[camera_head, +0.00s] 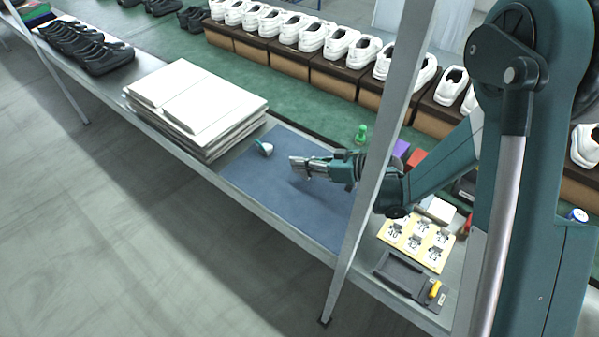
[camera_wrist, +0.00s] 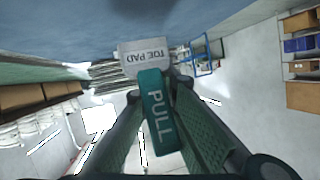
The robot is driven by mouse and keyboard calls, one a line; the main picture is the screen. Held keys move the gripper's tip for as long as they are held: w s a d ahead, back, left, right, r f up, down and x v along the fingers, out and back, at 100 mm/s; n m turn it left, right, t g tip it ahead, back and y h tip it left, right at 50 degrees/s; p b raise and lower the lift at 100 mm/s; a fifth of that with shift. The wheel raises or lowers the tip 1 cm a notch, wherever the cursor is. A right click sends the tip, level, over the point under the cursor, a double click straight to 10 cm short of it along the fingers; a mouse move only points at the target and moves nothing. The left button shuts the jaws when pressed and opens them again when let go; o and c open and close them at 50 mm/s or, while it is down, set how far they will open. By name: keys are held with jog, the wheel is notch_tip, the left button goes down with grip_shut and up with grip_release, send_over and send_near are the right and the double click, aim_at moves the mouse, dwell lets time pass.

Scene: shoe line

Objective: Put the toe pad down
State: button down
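The toe pad is a pale block lettered "TOE PAD" (camera_wrist: 143,52) with a green "PULL" tab (camera_wrist: 160,112). In the wrist view the tab lies between the two fingers of my gripper (camera_wrist: 158,100), which close in on its sides. The pale block sticks out beyond the fingertips. In the head view my gripper (camera_head: 299,166) points left over the blue mat (camera_head: 325,212), with a pale grey end at its tip. That end is too small there to read. The gap between pad and mat is hard to judge.
A small white and teal object (camera_head: 264,149) sits on the mat just beyond my gripper. A stack of white sheets (camera_head: 198,105) stands left of the mat. A yellow card tray (camera_head: 418,240) lies to the right. White shoes on boxes (camera_head: 335,80) line the back. Bare mat lies in front.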

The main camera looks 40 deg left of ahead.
dwell(0.3)
jog(key=shift+f+b, duration=0.4)
jog(key=shift+f, duration=1.5)
jog(key=c, duration=2.6)
grip_release()
jog(key=shift+d+r, duration=0.1)
jog(key=p+v, duration=0.1)
jog(key=v, duration=1)
jog(key=shift+w+d+p, duration=0.15)
jog(key=shift+d+p, duration=0.25)
